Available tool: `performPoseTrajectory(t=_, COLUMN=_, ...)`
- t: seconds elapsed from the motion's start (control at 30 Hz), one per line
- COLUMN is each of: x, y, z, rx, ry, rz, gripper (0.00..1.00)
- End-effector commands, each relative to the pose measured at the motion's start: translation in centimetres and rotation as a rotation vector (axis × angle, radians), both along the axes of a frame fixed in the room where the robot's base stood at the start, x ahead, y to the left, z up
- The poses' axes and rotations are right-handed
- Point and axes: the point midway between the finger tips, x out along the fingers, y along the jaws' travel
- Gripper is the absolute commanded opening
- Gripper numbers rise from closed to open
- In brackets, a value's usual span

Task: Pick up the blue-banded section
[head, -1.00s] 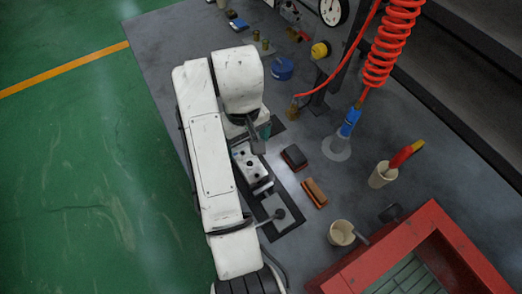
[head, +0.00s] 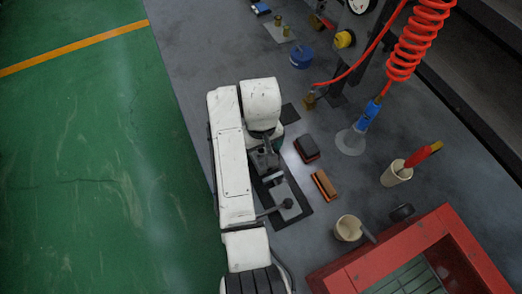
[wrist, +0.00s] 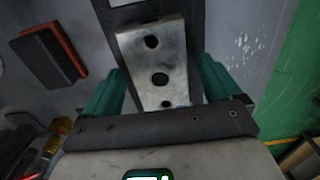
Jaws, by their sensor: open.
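A grey metal block (wrist: 152,58) with several dark round holes lies between the green fingers of my gripper (wrist: 160,88) in the wrist view. In the head view my gripper (head: 264,158) is over the upper part of a dark base plate (head: 303,208) and hides most of the block there.
A lever on a grey pad (head: 285,205) stands at the plate's near end. A black block (head: 306,149) and a brown block (head: 323,186) lie to its right. Beyond are cream cups (head: 347,229), a red tray (head: 345,280), a blue tin (head: 301,58) and a red coiled hose (head: 408,50).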

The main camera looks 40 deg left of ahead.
Motion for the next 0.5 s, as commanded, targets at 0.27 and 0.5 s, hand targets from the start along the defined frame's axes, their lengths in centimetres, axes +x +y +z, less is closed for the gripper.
performPoseTrajectory(t=0.27, x=0.02, y=0.01, z=-0.03, rx=0.001, ry=0.0, rz=0.0, gripper=0.85)
performPoseTrajectory(t=0.5, x=0.03, y=0.01, z=-0.01, rx=0.001, ry=0.0, rz=0.0, gripper=0.62)
